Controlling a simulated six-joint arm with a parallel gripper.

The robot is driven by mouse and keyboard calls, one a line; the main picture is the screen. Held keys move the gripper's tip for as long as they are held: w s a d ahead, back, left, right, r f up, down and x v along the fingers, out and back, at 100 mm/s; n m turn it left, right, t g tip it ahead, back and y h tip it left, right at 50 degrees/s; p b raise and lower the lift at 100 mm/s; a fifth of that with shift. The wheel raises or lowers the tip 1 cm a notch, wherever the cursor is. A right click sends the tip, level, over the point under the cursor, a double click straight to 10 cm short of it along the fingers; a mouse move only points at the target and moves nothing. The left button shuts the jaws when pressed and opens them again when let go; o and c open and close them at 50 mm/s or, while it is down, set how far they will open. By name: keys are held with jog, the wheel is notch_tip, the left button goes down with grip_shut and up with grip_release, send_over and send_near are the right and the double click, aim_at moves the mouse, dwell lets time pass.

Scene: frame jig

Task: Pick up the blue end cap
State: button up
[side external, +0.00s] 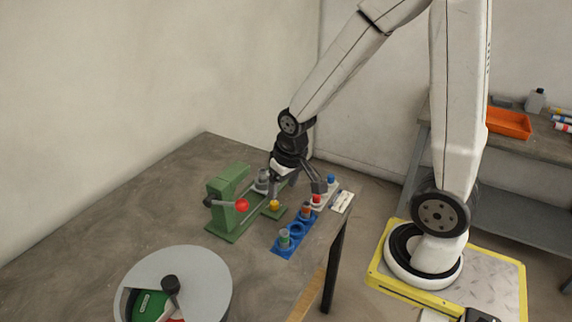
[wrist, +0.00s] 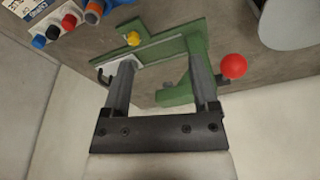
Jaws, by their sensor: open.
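The blue end cap (side external: 330,180) stands at the far end of a pale holder, beyond the red cap (side external: 316,200). In the wrist view the blue cap (wrist: 38,41) is at the upper left, beside the red cap (wrist: 69,22) and outside the jaws. My gripper (side external: 296,188) is above the table, between the green jig and the row of caps. In the wrist view my gripper (wrist: 160,72) is open, with no part held between its fingers. The fingers partly cover the jig and holder area in the side view.
The green jig (side external: 228,192) has a red ball handle (side external: 242,205); a yellow piece (side external: 274,205) sits by its base. A blue tray (side external: 285,249) with several parts lies near the table's right edge. A round grey-lidded container (side external: 205,270) stands in front. The table's left is clear.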

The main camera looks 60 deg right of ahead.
jog(key=w+d+f+m+g, duration=0.15)
jog(key=d+m, duration=0.25)
jog(key=d, duration=0.4)
jog(key=w+d+f+m, duration=0.2)
jog(key=d+m, duration=0.2)
jog(key=d, duration=0.3)
jog(key=m, duration=0.7)
send_over(331, 176)
jog(key=shift+g, duration=0.35)
notch_tip(331, 176, down, 5)
jog(key=shift+w+d+r, duration=0.1)
jog(key=shift+r, duration=0.05)
jog(key=shift+f, duration=1.3)
jog(key=shift+f, duration=2.6)
jog(key=shift+c, duration=0.2)
grip_shut()
